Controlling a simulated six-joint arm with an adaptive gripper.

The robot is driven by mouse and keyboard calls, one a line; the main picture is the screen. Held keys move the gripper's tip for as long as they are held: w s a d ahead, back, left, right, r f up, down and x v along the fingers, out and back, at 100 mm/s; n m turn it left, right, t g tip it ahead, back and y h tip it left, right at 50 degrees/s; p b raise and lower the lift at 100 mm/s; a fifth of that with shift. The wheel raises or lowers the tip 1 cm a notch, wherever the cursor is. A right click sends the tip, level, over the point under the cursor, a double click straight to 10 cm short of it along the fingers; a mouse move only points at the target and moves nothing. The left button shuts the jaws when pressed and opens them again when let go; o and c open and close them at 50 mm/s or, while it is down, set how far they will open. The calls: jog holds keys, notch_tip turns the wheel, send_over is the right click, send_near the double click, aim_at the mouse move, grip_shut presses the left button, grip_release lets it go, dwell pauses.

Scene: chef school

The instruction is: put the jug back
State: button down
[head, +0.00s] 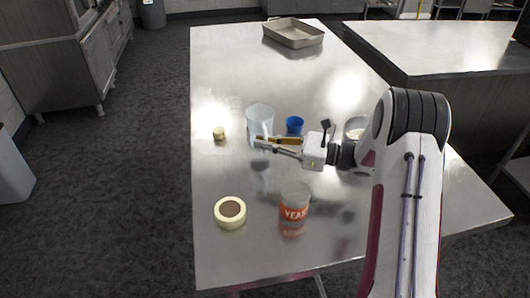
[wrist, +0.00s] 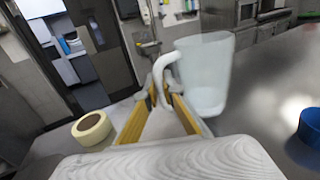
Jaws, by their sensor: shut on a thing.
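The jug (head: 261,115) is a translucent whitish vessel near the middle of the metal table, in front of my gripper's tips. In the wrist view the jug (wrist: 209,75) appears upright or slightly tilted, with its handle towards me. My gripper (head: 257,142) reaches in from the right in the head view. In the wrist view my gripper (wrist: 164,96) has its yellow-sided fingers shut on the jug's handle. I cannot tell whether the jug's base touches the table.
A blue cup (head: 294,124) stands just right of the jug. A small tan object (head: 219,133) is to its left. A tape roll (head: 230,212) and a yeast tub (head: 294,210) stand nearer. A bowl (head: 355,127) is partly behind my arm. A tray (head: 293,33) lies at the far end.

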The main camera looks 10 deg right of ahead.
aim_at(265, 152)
jog(key=shift+f, duration=1.85)
jog(key=shift+f, duration=0.15)
jog(key=c, duration=2.2)
grip_release()
jog(key=shift+r, duration=0.2)
jog(key=v, duration=0.4)
jog(key=shift+d, duration=0.25)
jog(key=shift+s+d+r, duration=0.2)
jog(key=shift+d, duration=0.05)
jog(key=shift+r, duration=3.25)
